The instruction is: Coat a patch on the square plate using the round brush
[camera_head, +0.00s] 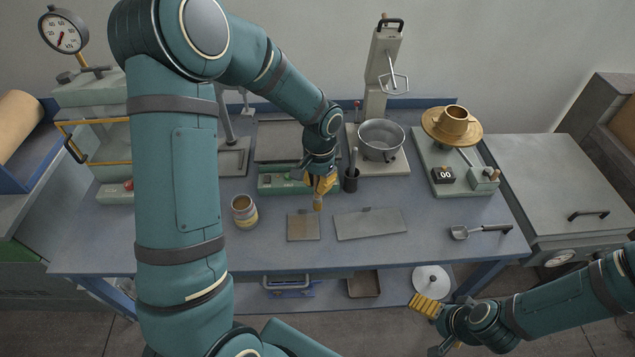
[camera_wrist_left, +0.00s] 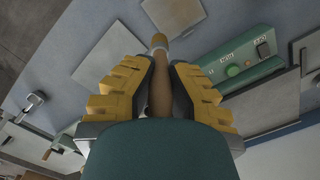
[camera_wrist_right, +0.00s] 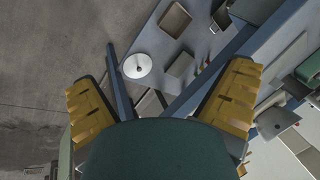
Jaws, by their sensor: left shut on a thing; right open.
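The square plate (camera_head: 303,228) is small and brown-grey and lies flat on the bench, left of a larger grey rectangular plate (camera_head: 370,223). My left gripper (camera_head: 320,184) is shut on the handle of the round brush (camera_head: 318,204), whose bristles are tan and point down. The brush tip shows just behind the square plate's far right corner; its height cannot be told. In the left wrist view the brush (camera_wrist_left: 159,43) shows between the fingers, near the edge of the square plate (camera_wrist_left: 172,12). My right gripper (camera_head: 430,304) is open and empty in front of the bench.
An open tin (camera_head: 244,211) stands left of the square plate. A dark cup (camera_head: 351,180) and a green box (camera_head: 283,182) stand behind it. A metal pot (camera_head: 381,140) and a scoop (camera_head: 480,230) are further right. The bench front (camera_head: 350,255) is clear.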

